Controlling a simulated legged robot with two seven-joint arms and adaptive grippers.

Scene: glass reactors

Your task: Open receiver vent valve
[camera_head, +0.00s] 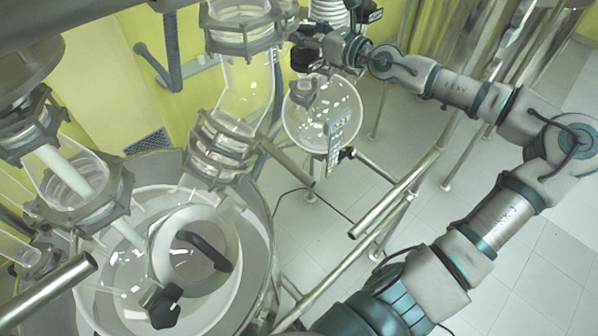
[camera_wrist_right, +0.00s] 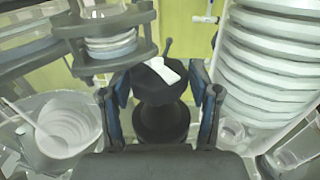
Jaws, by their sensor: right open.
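A black valve knob (camera_wrist_right: 158,77) with a white marking on top stands in the middle of the right wrist view, on a dark round body. My right gripper (camera_wrist_right: 161,95) is open, with one finger on each side of the knob; I cannot tell whether they touch it. In the head view my right gripper (camera_head: 318,43) is at the top centre, above the round glass receiver (camera_head: 318,118). A black knob (camera_head: 304,58) shows just below it there, partly crowded by fittings. My left gripper is not in view.
A ribbed white column (camera_wrist_right: 270,70) stands close on the right in the wrist view, and a clamped glass joint (camera_wrist_right: 108,40) on the left. The large reactor vessel (camera_head: 262,270) fills the head view's lower left. Metal rails (camera_head: 385,215) cross beside the receiver.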

